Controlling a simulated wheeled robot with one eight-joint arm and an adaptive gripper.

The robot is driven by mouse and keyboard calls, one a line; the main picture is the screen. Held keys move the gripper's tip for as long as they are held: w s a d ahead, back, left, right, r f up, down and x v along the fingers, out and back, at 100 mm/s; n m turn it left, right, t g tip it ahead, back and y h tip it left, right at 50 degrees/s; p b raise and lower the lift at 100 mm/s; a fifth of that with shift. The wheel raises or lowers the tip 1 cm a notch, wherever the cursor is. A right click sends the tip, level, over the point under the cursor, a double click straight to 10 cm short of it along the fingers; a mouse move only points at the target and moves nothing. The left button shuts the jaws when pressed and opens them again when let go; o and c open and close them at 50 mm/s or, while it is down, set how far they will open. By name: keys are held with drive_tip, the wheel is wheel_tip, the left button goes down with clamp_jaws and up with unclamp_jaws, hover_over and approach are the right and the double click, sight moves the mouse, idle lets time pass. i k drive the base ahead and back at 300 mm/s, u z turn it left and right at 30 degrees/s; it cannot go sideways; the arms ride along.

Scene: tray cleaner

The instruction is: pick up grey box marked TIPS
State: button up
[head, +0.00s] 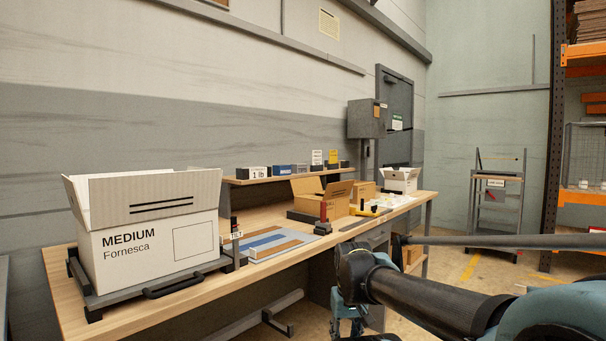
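I cannot make out a box marked TIPS; the markings on most small boxes are too small to read. Several small grey and dark boxes stand in a row on the raised shelf (290,178) at the back of the workbench. One shelf box (258,173) has a white label reading "1 lb", and another box (283,170) is blue. My gripper (347,326) hangs below my dark wrist at the bottom of the head view, in front of the bench edge. Its fingertips are cut off or hidden, so its opening does not show.
A large white carton (160,235) marked MEDIUM Fornesca stands on a dark tilt stand at the bench's left. An open brown carton (320,199) and a white carton (401,180) stand farther right. A grey cart (497,205) and orange racking (584,55) are at the right.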

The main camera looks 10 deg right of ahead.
sight(300, 168)
drive_tip(key=z, duration=2.2)
drive_tip(key=i, duration=1.55)
drive_tip(key=u, duration=2.55)
